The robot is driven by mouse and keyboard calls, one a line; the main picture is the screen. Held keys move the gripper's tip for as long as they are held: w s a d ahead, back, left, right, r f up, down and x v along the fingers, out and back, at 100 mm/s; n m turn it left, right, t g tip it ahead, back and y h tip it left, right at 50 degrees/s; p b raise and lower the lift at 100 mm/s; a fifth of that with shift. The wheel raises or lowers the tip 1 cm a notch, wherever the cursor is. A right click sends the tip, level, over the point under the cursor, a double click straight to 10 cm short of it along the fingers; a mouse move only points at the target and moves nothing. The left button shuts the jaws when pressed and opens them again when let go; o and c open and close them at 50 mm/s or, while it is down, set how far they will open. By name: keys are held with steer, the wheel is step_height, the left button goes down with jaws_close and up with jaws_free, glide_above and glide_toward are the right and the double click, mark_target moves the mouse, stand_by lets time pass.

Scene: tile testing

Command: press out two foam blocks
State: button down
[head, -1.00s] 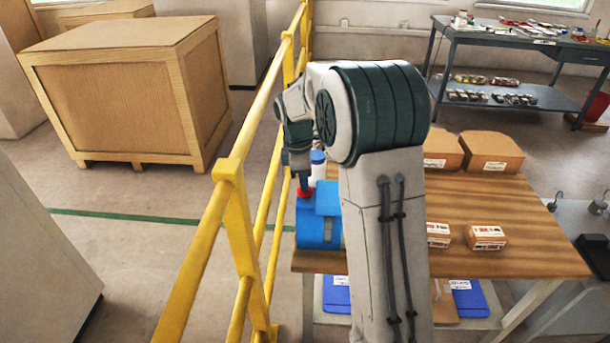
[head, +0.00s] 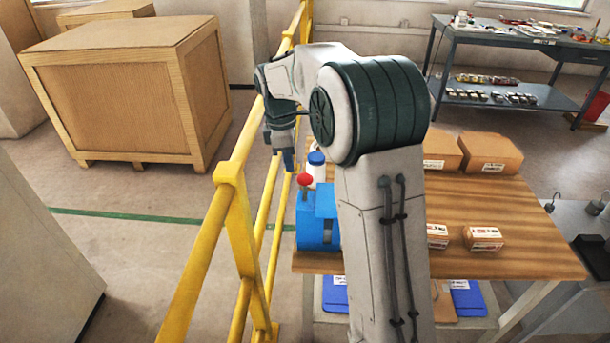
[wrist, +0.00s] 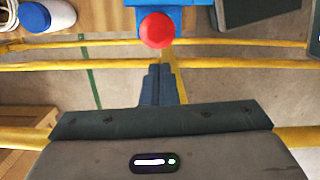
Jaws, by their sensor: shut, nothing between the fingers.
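A blue press (head: 312,230) stands at the left end of the wooden table, partly hidden by my arm. Its round red knob (head: 305,180) is on top; the knob also shows in the wrist view (wrist: 157,30), with part of the blue press (wrist: 180,18) behind it. My gripper (head: 288,164) is shut and empty, above and slightly left of the knob, apart from it. In the wrist view the closed fingers (wrist: 159,72) point toward the knob with a gap. I cannot make out any foam block.
A white bottle with a blue cap (head: 316,168) stands close behind the press. A yellow railing (head: 243,225) runs just left of the table. Cardboard boxes (head: 489,153) and small packages (head: 483,238) lie on the table (head: 530,262) to the right.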

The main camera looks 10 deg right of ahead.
step_height(320, 180, up, 8)
steer(key=shift+a+f, duration=0.25)
steer(key=shift+a, duration=0.15)
steer(key=shift+w, duration=0.1)
stand_by(0.9)
steer(key=s+d+f+m+t, duration=0.1)
steer(key=s+f+m, duration=0.2)
steer(key=s+m, duration=0.4)
steer(key=s+d+f+m+t+y, duration=0.1)
steer(key=s+m, duration=0.7)
steer(key=s, duration=1.3)
step_height(320, 180, down, 2)
steer(key=shift+s+d+f+t, duration=0.15)
steer(key=shift+d+t, duration=0.35)
steer(key=shift+d, duration=0.3)
